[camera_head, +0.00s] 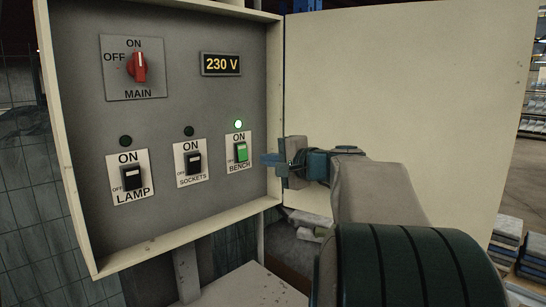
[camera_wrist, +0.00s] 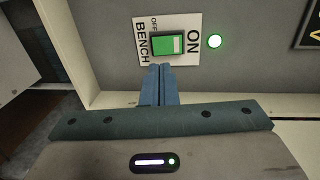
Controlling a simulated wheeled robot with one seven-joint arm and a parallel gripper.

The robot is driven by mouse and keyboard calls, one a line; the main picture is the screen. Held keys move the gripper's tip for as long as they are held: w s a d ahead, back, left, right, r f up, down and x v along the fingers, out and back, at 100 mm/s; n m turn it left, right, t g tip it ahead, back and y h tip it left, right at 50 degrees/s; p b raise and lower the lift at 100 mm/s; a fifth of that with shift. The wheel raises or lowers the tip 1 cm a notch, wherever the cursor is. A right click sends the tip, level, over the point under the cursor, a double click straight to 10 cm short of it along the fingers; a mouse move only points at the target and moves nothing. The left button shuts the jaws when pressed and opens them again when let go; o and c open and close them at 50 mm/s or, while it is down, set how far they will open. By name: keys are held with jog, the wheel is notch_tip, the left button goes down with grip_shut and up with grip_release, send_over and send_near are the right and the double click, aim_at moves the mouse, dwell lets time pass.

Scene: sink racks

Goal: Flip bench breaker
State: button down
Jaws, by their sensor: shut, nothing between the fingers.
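The bench breaker (camera_head: 241,152) is a green rocker on a white plate marked ON, OFF and BENCH, at the right of the lower row in the head view. The round lamp (camera_head: 238,124) above it glows green. In the wrist view the green breaker (camera_wrist: 168,43) and the lit lamp (camera_wrist: 214,41) show sideways, with ON toward the right. My gripper (camera_head: 264,159) is shut and empty, with its blue fingers just right of the breaker. In the wrist view its fingertips (camera_wrist: 159,68) are at the breaker's lower edge; I cannot tell whether they touch it.
The red main switch (camera_head: 139,67) points up to ON, and the display (camera_head: 221,64) reads 230 V. The lamp breaker (camera_head: 131,178) and sockets breaker (camera_head: 193,163) are black with dark lamps. The open cabinet door (camera_head: 400,100) stands to the right, behind my arm.

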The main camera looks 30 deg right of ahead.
aim_at(243, 157)
jog(key=p+x, duration=0.1)
jog(key=x, duration=0.6)
jog(key=shift+w+p, duration=0.1)
jog(key=shift+p, duration=0.3)
jog(key=shift+f, duration=0.1)
